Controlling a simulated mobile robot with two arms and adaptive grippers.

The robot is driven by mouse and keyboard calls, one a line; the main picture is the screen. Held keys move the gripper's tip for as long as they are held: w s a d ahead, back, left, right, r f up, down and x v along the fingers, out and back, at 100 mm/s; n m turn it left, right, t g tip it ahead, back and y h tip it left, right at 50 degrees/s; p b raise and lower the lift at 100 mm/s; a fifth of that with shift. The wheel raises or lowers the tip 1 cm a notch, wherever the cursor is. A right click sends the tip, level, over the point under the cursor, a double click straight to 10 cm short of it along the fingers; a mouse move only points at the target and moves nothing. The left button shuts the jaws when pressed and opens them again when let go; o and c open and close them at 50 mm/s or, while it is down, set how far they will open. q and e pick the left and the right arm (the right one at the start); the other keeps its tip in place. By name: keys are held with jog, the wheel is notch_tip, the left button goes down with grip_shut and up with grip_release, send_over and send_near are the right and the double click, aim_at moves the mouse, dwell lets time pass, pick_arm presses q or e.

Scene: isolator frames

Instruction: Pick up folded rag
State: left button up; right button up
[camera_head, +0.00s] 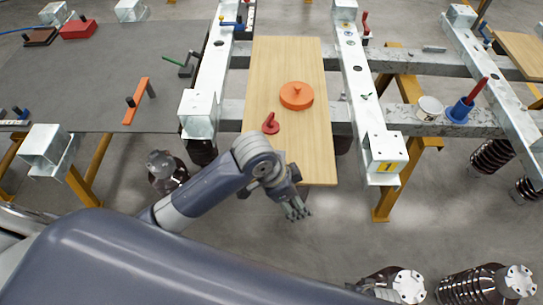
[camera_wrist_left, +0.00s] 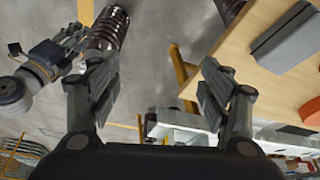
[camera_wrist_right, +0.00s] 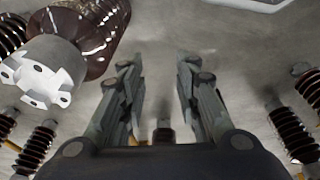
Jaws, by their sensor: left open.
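A grey, flat, block-like piece, which looks like the folded rag (camera_wrist_left: 288,36), lies on the light wooden board (camera_wrist_left: 240,45) at the upper right of the left wrist view. In the head view I cannot make it out; my arm covers part of the board's near end. My left gripper (camera_head: 296,208) is just off the near end of the board. In its wrist view the left gripper (camera_wrist_left: 160,75) is open and empty, with the rag beyond its right finger. My right gripper (camera_wrist_right: 160,68) has its fingers apart with nothing between them.
An orange disc (camera_head: 296,97) with a knob and a small red hook-shaped piece (camera_head: 271,124) sit on the board. Metal beams (camera_head: 360,90) flank it. A white cup (camera_head: 429,108) and a blue cup (camera_head: 459,111) stand on the right frame. Brown ribbed insulators (camera_wrist_right: 20,35) show near my right gripper.

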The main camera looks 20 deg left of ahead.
pick_arm(q)
jog(key=w+a+r+m+y, duration=0.1)
jog(key=w+a, duration=0.2)
jog(key=w, duration=0.1)
jog(key=w+a+r+m+g+y, duration=0.1)
jog(key=w+a+r+m, duration=0.1)
jog(key=w+a, duration=0.2)
jog(key=w+a+r+m+g+y, duration=0.1)
jog(key=w+a, duration=0.2)
jog(key=w, duration=0.1)
jog(key=shift+a+r+y, duration=0.25)
jog(key=shift+y, duration=0.15)
notch_tip(320, 180, down, 4)
jog(key=shift+w+f, duration=0.1)
jog(key=shift+f, duration=0.15)
jog(key=f, duration=0.3)
jog(key=f+p, duration=0.1)
jog(key=f, duration=0.1)
jog(key=shift+w+d+f, duration=0.2)
jog(key=shift+w+f, duration=0.1)
pick_arm(e)
jog(key=s+d+f+g, duration=0.1)
jog(key=s+d+f, duration=0.2)
jog(key=s+f, duration=1.3)
jog(key=shift+s+f, duration=0.15)
jog(key=shift+s, duration=0.6)
pick_arm(q)
jog(key=shift+c, duration=0.3)
jog(key=c, duration=1)
